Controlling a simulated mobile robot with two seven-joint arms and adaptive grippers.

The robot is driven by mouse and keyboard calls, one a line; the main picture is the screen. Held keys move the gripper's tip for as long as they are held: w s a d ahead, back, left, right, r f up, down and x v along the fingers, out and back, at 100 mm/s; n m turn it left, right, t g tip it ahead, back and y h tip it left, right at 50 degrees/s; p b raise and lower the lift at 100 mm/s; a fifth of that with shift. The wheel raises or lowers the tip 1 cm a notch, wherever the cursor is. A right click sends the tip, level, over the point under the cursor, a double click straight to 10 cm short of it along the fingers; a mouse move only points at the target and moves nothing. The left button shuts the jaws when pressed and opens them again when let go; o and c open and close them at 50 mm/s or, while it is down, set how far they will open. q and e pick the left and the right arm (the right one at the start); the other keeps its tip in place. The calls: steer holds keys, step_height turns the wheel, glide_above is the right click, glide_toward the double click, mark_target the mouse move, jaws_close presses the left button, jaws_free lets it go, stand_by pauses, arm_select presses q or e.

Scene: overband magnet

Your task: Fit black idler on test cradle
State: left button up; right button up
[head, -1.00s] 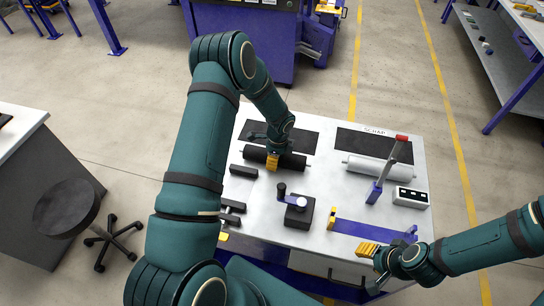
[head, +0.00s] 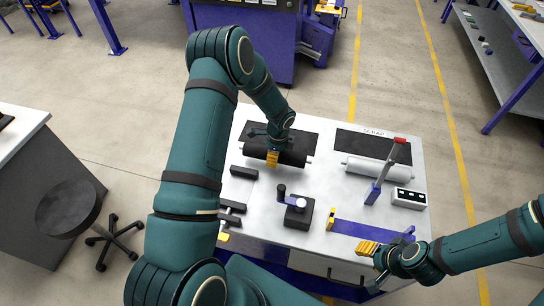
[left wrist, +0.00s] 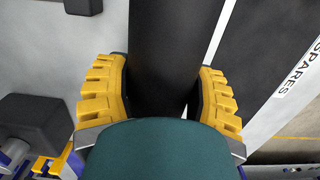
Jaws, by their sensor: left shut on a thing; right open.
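The black idler (head: 292,157) is a dark roller with short pale shaft ends, at the dark spares mat at the back left of the table. My left gripper (head: 272,158) is shut on it near its middle. In the left wrist view the idler (left wrist: 165,50) runs between the yellow fingers; its near part is hidden by my wrist. What looks like the test cradle (head: 365,230) is a blue bar with a yellow bracket at its left end and a blue one at its right. No roller is on it.
A white roller (head: 368,168) lies by the dark scrap mat (head: 375,144). A black block with a crank (head: 298,210), black blocks (head: 244,173) and a switch box (head: 409,198) also stand on the table.

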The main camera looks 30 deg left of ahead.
arm_select(q)
steer(key=shift+r+p, duration=0.85)
steer(key=shift+r, duration=0.75)
